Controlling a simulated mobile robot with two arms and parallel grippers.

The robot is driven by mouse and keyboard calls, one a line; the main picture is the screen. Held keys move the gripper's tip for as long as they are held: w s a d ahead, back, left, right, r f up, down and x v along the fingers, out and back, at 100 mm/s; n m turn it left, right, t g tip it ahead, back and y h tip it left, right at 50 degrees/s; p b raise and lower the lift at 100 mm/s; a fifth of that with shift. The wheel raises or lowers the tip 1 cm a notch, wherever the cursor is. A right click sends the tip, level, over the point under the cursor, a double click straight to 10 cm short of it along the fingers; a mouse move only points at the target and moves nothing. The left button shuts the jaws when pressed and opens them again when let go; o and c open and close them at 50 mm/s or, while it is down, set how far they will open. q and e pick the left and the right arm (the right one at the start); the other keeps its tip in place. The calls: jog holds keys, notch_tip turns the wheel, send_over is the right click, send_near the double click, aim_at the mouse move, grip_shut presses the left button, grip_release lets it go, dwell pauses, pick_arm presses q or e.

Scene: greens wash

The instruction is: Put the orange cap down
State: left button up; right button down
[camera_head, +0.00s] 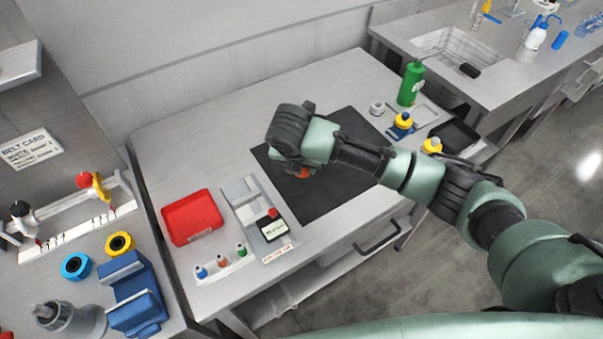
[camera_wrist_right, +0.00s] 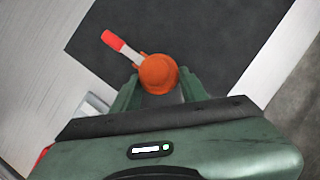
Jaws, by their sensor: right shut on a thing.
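The orange cap (camera_wrist_right: 158,74) sits between the two fingers of my right gripper (camera_wrist_right: 157,84), which is shut on it. In the head view the orange cap (camera_head: 303,174) peeks out under my right wrist, over the dark mat (camera_head: 335,190). A white stick with a red end (camera_wrist_right: 113,40) sticks out beside the cap in the wrist view; I cannot tell whether it touches the cap. I cannot tell whether the cap touches the mat. My left gripper is not in view.
A red tray (camera_head: 190,217), a grey scale-like device (camera_head: 262,218) and a rack of small bottles (camera_head: 222,266) stand left of the mat. A green bottle (camera_head: 410,84), a yellow-capped blue bottle (camera_head: 402,126) and a black tray (camera_head: 455,136) stand right. The mat's front part is clear.

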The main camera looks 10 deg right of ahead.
aim_at(301, 186)
jog(key=shift+f, duration=0.7)
jog(key=shift+f+p, duration=0.35)
jog(key=shift+f, duration=1.5)
jog(key=c, duration=0.8)
grip_release()
jog(key=shift+o, duration=0.2)
jog(key=b+v, duration=0.1)
jog(key=v, duration=1.1)
jog(key=shift+b, duration=0.3)
jog(key=shift+a, duration=0.15)
